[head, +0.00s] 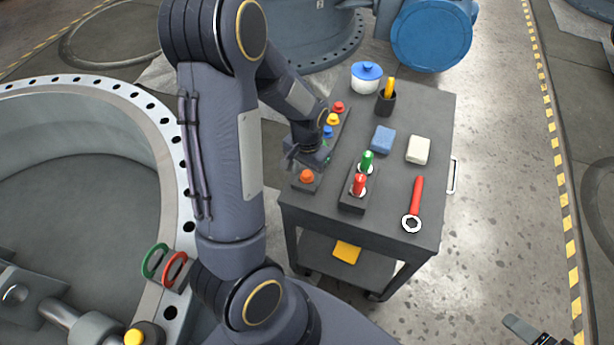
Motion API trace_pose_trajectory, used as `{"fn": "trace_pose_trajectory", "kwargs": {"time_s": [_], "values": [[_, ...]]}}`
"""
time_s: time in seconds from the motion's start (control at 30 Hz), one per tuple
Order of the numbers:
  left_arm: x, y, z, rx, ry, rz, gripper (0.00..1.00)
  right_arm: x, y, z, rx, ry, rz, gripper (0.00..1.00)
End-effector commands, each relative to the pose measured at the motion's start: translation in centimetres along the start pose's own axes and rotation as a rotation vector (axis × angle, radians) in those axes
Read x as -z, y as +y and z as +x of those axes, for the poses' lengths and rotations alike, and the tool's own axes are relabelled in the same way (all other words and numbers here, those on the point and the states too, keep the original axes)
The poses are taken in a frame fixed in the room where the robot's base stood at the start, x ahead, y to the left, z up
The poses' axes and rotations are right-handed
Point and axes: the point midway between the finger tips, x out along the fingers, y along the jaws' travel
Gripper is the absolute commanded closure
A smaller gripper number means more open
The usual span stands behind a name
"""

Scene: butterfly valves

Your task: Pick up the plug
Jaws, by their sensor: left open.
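A dark strip (343,118) on the cart's left side carries a row of coloured knobs or plugs: red (338,107), yellow (333,119), blue (327,131), a mostly hidden green one, and orange (307,176) at the near end. A dark block (352,203) beside it holds a green-topped piece (367,161) and a red-topped piece (359,185), both upright. I cannot tell which is the plug. My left gripper (305,163) is open, low over the strip between the blue and orange pieces. A dark part at the bottom right edge seems to be my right gripper (537,331).
The cart top (397,176) also bears a blue-lidded white jar (366,78), a dark cup (386,103), a blue block (383,139), a white block (418,150) and a red wrench (415,203). A large flanged pipe (150,106) stands left. Floor is clear right.

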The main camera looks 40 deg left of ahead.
Motion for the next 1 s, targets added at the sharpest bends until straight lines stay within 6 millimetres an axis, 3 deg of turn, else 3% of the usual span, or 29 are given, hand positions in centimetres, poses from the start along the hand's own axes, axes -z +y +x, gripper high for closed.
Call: {"fn": "trace_pose_trajectory", "kwargs": {"time_s": [0.07,0.37,0.73,0.93,1.0], "values": [[0.0,0.0,0.0,0.0,0.0,0.0,0.52,0.0,0.0,0.0,0.0,0.0,0.0,0.02],[0.0,0.0,-0.1,0.0,0.0,0.0,0.9,0.0,0.0,0.0,0.0,0.0,0.0,0.02],[0.1,0.0,-0.8,0.0,0.004,0.001,0.9,0.1,-0.1,-0.2,0.0,0.0,0.0,0.02],[0.1,0.0,-3.5,0.0,0.006,0.001,0.9,0.3,-0.3,-0.7,0.0,0.0,0.0,0.02],[0.5,1.0,-4.6,-0.001,0.006,0.006,0.9,0.4,-0.4,-0.8,0.0,0.0,0.0,0.02]]}}
